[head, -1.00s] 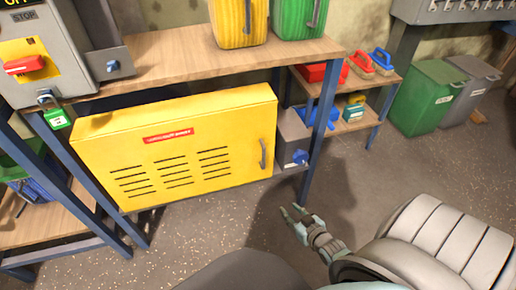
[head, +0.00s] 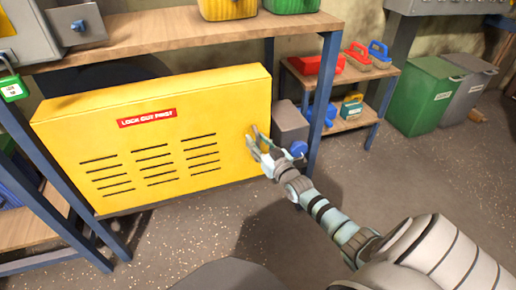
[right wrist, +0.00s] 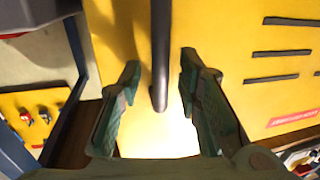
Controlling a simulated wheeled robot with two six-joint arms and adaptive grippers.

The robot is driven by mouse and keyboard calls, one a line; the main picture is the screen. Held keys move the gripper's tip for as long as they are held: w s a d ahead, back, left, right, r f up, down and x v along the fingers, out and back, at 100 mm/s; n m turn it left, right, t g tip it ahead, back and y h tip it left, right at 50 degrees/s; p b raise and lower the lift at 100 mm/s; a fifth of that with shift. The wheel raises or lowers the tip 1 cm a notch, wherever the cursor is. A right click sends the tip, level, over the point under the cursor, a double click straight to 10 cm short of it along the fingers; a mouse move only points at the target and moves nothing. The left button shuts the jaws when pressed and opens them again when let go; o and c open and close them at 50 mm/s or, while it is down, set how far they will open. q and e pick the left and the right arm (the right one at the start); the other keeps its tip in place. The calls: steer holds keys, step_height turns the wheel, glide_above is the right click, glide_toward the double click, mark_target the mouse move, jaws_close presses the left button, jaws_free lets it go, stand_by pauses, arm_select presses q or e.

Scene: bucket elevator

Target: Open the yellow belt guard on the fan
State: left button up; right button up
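The yellow belt guard (head: 150,135) hangs under the wooden bench, with dark vent slots and a red "LOCK OUT FIRST" label (head: 147,118). It looks shut. Its grey bar handle (right wrist: 160,60) is at the guard's right side and shows clearly in the right wrist view; in the head view my gripper mostly covers it. My right gripper (head: 258,148) is at the handle. In the right wrist view its two fingers (right wrist: 158,95) are apart, one on each side of the handle, with gaps on both sides. My left gripper is not in view.
A grey box with a blue knob (head: 298,149) sits right of the guard, close to my right wrist. A blue bench leg (head: 322,95) stands just beyond. A green padlock tag (head: 12,88) hangs at left. Bins (head: 425,95) stand at the back right.

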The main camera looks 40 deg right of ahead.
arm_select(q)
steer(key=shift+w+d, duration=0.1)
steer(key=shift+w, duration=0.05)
arm_select(e)
steer(key=shift+w, duration=0.1)
jaws_close()
